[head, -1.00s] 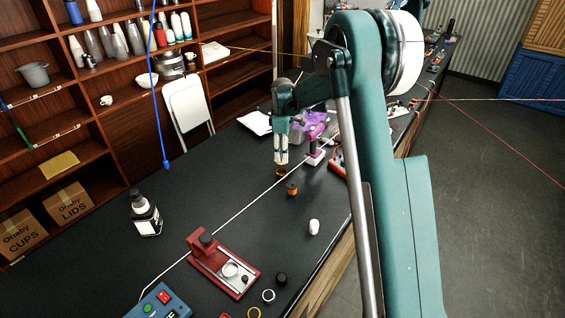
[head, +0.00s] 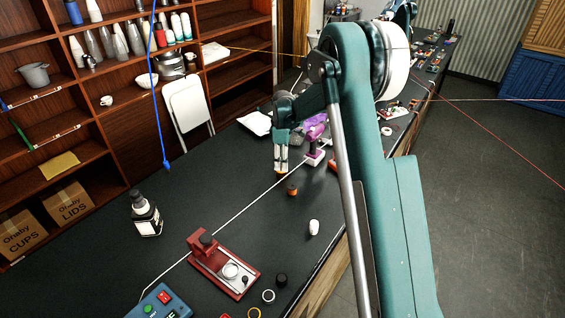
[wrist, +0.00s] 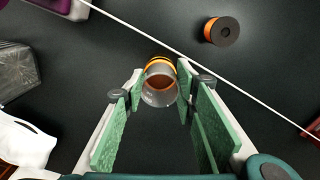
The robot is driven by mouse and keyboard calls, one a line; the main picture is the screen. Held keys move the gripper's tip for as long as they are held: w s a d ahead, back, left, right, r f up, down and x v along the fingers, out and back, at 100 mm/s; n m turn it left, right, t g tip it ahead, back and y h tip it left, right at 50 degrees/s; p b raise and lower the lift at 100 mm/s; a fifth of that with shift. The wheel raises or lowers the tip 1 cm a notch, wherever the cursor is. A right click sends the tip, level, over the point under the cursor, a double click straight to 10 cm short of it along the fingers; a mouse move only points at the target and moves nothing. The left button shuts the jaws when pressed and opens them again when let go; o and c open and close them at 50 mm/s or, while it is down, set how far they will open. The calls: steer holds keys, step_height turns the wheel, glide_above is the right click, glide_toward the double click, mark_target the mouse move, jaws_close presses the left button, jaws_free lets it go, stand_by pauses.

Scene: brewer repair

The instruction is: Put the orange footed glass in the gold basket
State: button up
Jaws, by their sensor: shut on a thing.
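The orange footed glass (wrist: 159,97) is in the wrist view, a small clear vessel with an orange band at its far end, between my fingertips. My gripper (wrist: 160,84) is shut on it, with a green pad on each side. In the head view my gripper (head: 281,169) points down over the dark bench, left of the purple device. Only a little orange shows at its tips there. I cannot make out the gold basket in either view.
An orange and black spool (head: 292,190) stands close by on the bench. The purple device (head: 316,127) has a white base. A thin white line crosses the bench. The bench's left middle is clear.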

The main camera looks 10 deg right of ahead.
steer(key=shift+f+b, duration=0.55)
steer(key=shift+f, duration=0.05)
stand_by(0.3)
steer(key=o, duration=0.9)
steer(key=shift+r, duration=0.15)
steer(key=shift+r+p, duration=0.55)
steer(key=shift+p, duration=0.05)
step_height(320, 180, up, 12)
steer(key=shift+f+b, duration=0.1)
steer(key=shift+b, duration=0.25)
steer(key=shift+s, duration=0.1)
